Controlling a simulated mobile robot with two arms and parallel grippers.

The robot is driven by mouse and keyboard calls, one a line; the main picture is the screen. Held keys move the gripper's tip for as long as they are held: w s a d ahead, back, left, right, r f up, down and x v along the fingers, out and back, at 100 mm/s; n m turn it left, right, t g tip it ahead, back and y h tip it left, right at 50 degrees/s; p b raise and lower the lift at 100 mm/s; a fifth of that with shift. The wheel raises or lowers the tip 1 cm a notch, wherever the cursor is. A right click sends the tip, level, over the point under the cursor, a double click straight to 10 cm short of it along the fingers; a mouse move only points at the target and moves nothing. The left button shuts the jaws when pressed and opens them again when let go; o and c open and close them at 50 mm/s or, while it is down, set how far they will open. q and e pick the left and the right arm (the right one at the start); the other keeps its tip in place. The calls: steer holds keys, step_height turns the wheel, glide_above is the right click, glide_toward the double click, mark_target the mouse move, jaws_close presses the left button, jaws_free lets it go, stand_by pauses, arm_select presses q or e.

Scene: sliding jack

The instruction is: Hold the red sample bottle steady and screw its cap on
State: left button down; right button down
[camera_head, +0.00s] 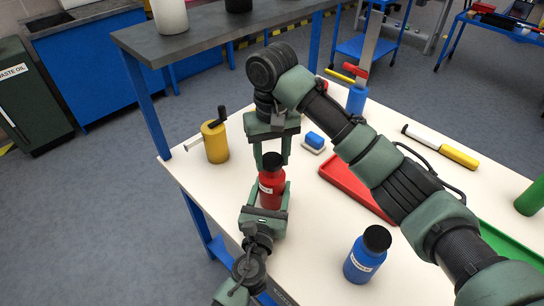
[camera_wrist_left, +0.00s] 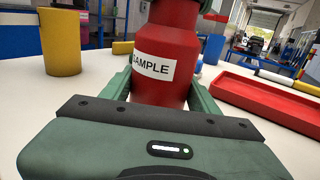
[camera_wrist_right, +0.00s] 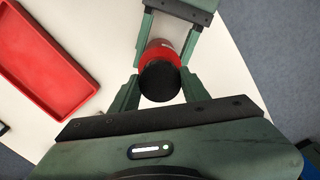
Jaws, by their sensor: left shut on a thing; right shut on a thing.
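The red sample bottle (camera_head: 271,190) stands upright near the table's front left edge. Its white SAMPLE label shows in the left wrist view (camera_wrist_left: 154,66). My left gripper (camera_head: 270,194) is shut around the bottle's body from the front, one finger on each side. The black cap (camera_head: 272,160) sits at the top of the bottle; it also shows from above in the right wrist view (camera_wrist_right: 160,81). My right gripper (camera_head: 272,158) points down from above and is shut on the cap. The thread under the cap is hidden, so how tightly it sits cannot be told.
A blue bottle with a black cap (camera_head: 366,254) stands at front right. A yellow can with a crank (camera_head: 214,141) stands at left. A red tray (camera_head: 345,184), a blue-and-white block (camera_head: 315,140) and a yellow-handled tool (camera_head: 458,157) lie to the right. My right arm crosses above the tray.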

steer(key=m, duration=0.8)
steer(key=c, duration=0.6)
jaws_free()
steer(key=shift+c, duration=0.2)
steer(key=shift+r, duration=0.1)
step_height(320, 180, up, 12)
arm_select(q)
steer(key=shift+c, duration=1.5)
jaws_free()
